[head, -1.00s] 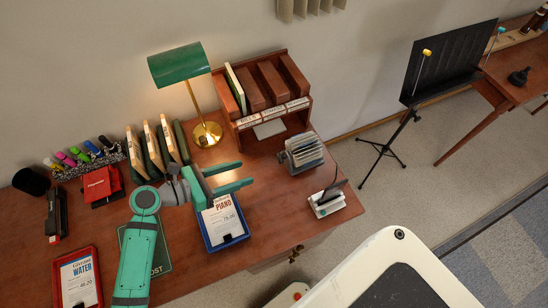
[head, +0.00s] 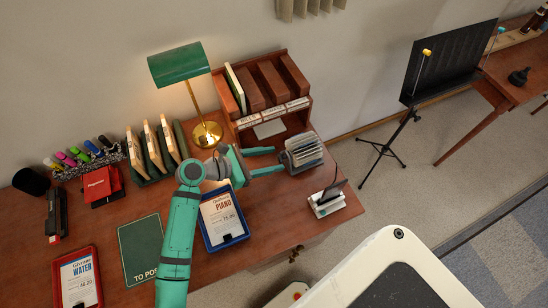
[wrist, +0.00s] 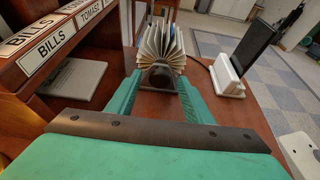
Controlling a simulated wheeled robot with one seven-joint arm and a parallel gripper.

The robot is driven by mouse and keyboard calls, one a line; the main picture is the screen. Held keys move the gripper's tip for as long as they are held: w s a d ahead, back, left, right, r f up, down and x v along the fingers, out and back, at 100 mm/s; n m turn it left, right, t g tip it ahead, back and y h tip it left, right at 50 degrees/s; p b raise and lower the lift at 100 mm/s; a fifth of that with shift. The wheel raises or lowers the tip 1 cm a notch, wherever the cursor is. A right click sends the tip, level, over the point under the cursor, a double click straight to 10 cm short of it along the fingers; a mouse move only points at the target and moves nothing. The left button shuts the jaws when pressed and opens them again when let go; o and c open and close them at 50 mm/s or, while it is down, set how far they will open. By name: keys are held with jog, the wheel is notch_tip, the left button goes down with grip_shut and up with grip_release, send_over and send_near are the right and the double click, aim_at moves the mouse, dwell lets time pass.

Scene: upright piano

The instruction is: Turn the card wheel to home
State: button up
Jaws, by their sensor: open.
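The card wheel (head: 304,152) stands on the desk to the right of the wooden letter rack, a fan of pale cards on a dark stand. In the wrist view the card wheel (wrist: 160,48) is straight ahead, with its dark round side hub facing me. My gripper (head: 268,161) is open, its two green fingers pointing right at the wheel. In the wrist view my gripper (wrist: 158,88) has one finger on each side of the wheel's near end. I cannot tell whether either finger touches it. No home mark is readable.
The wooden rack (head: 265,95) labelled with bills stands close behind, on the left in the wrist view. A white dock with a dark device (head: 328,200) is to the right. A blue tray (head: 225,225) with a piano card lies below my arm. The green lamp (head: 180,65) is behind.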

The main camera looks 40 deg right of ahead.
jog(key=shift+s+d+f, duration=0.2)
jog(key=shift+d+f, duration=0.05)
jog(key=shift+d, duration=0.4)
jog(key=c, duration=1)
jog(key=shift+w, duration=0.1)
